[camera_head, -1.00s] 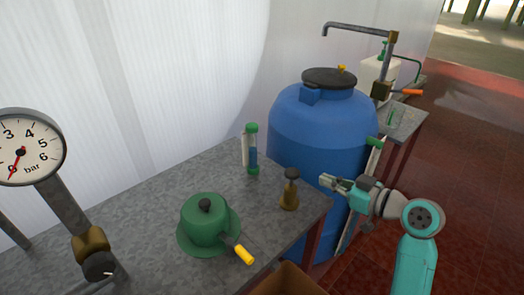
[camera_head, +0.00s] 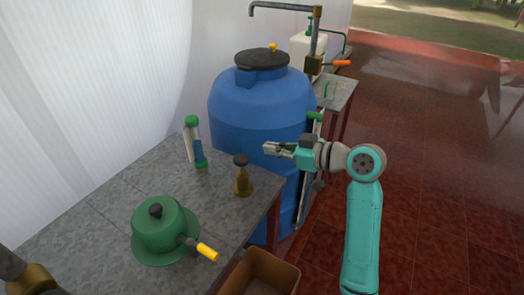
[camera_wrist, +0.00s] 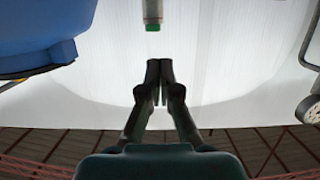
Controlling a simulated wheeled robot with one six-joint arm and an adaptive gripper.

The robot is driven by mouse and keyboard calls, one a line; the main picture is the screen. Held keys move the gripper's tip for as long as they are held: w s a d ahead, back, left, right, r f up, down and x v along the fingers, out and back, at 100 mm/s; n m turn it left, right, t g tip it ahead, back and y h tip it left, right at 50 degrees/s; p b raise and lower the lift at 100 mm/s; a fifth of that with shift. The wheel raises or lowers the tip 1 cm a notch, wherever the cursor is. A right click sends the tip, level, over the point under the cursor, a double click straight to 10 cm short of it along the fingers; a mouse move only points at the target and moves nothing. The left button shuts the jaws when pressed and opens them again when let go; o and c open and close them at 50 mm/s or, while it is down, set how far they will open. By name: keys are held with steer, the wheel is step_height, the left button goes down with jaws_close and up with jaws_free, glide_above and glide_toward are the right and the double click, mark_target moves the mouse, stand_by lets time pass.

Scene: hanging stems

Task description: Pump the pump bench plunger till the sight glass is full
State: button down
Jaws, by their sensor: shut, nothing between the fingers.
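The plunger (camera_head: 242,180) is a small brass pump body with a dark round knob, standing upright near the right corner of the grey bench (camera_head: 95,195). The sight glass (camera_head: 196,145) is a clear upright tube with green end caps behind it, with blue liquid in about its lower half. My gripper (camera_head: 266,149) is shut and empty, just right of and slightly above the knob in the head view, apart from it. In the wrist view, which looks upside down, my fingertips (camera_wrist: 159,66) meet below the sight glass's green cap (camera_wrist: 152,27). The plunger is not visible there.
A green lidded housing (camera_head: 160,230) with a yellow-tipped handle sits at the bench front. A large blue tank (camera_head: 255,120) stands close behind my gripper. An open cardboard box (camera_head: 262,272) is below the bench edge. A gauge (camera_wrist: 309,108) shows in the wrist view.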

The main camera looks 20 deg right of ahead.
glide_above(247, 161)
steer(key=shift+w+a+f, duration=0.1)
steer(key=shift+a+f, duration=0.1)
steer(key=shift+f, duration=1)
steer(key=shift+d+f, duration=0.2)
steer(key=shift+f, duration=1.7)
steer(key=shift+f, duration=2.1)
